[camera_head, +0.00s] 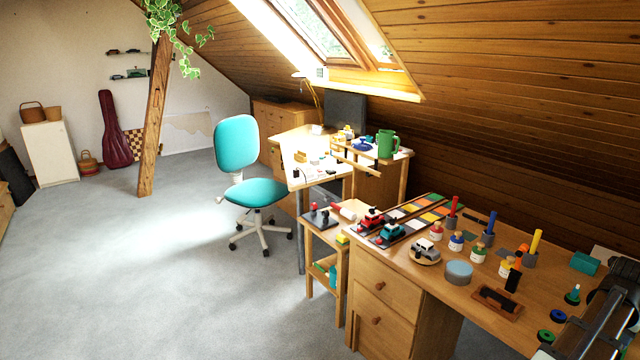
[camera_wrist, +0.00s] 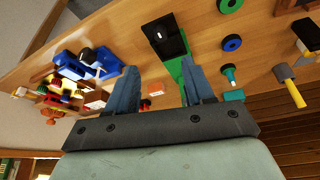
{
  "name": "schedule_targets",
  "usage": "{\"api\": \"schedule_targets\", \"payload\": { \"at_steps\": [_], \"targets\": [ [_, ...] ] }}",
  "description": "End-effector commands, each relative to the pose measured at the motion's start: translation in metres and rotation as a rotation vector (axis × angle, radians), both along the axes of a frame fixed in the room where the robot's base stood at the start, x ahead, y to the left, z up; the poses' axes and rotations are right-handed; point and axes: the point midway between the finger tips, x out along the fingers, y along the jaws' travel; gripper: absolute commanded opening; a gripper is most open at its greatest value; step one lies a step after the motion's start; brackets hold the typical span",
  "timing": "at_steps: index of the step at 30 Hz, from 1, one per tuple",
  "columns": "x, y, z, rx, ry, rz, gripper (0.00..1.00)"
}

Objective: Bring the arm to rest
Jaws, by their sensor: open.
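My gripper (camera_wrist: 158,82) shows in the wrist view with its two blue-grey fingers spread apart. I see nothing held between them. A wooden tabletop with small objects lies beyond the fingertips. A black block (camera_wrist: 166,36) and a green piece (camera_wrist: 176,70) show past the gap between the fingers; the distance to them is hard to tell. In the head view, dark machinery that looks like part of my arm is at the lower right edge; the fingers cannot be made out there.
The wooden desk (camera_head: 395,262) holds toy vehicles, paint bottles, a blue-grey round tin (camera_head: 458,273) and upright coloured sticks in holders. A teal box (camera_head: 585,263) stands near its right end. A teal chair (camera_head: 250,190) stands on open grey floor. The sloping wood ceiling closes in behind the desk.

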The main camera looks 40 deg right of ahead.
Motion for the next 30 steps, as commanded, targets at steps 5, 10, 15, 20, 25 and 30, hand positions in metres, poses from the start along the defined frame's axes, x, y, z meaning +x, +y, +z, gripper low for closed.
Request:
{"api": "schedule_targets", "payload": {
  "at_steps": [5, 10, 15, 20, 25, 30],
  "targets": [
    [0.004, 0.004, 0.001, -0.052, 0.026, 0.104, 0.52],
    [0.009, 0.020, -0.035, -0.029, 0.023, 0.144, 0.52],
    [0.032, 0.036, -0.081, 0.024, 0.015, 0.194, 0.52],
    [0.078, 0.059, -0.132, 0.090, 0.006, 0.273, 0.52],
    [0.133, 0.093, -0.187, 0.169, 0.001, 0.371, 0.52],
    [0.188, 0.136, -0.238, 0.251, 0.005, 0.475, 0.52]
  ]
}}
